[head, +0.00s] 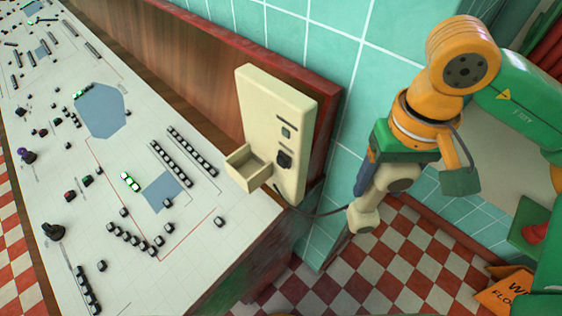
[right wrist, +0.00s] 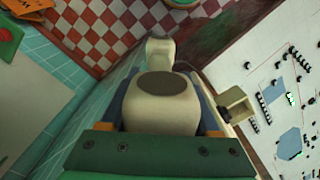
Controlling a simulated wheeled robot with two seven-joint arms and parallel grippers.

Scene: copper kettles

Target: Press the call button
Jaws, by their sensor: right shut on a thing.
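A cream wall box (head: 265,105) stands at the end of the console, with a small green button (head: 286,132) and a dark knob or switch (head: 284,160) on its face. Its lettering is too small to read, so I cannot tell which part is the call button. My right gripper (head: 370,186) is shut on a cream handset (head: 398,180), to the right of the box and apart from it. A dark cord runs from the box side to the handset. In the right wrist view the handset (right wrist: 160,100) fills the middle between blue fingers. My left gripper is not in view.
An open cream tray (head: 250,167) juts from the box's lower front. The white console (head: 60,200) carries several small buttons and knobs. A red button on a green box (head: 535,232) and an orange floor sign (head: 505,292) are at right. Teal tiled wall stands behind.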

